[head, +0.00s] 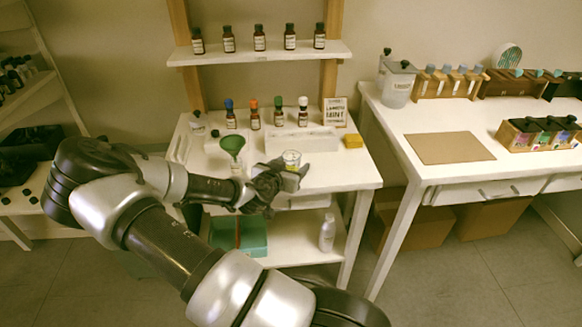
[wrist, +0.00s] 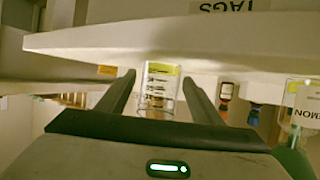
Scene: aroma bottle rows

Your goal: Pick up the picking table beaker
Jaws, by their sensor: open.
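The beaker (head: 292,157) is a small clear glass with a yellow band, on the white picking table (head: 205,176) near its front middle. In the wrist view the beaker (wrist: 160,92) shows between my two fingers, with dark graduation marks on its side. My gripper (head: 282,172) is at the table's front edge, right by the beaker. In the wrist view my gripper (wrist: 159,80) is open, one finger on each side of the beaker. I cannot tell whether either finger touches it. My gripper hides the beaker's lower part in the head view.
A green funnel (head: 232,145) stands left of the beaker. Several capped bottles (head: 254,115) line the back, beside a low white tray (head: 302,141), a yellow block (head: 353,141) and a sign (head: 335,112). A shelf (head: 262,54) with more bottles hangs above.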

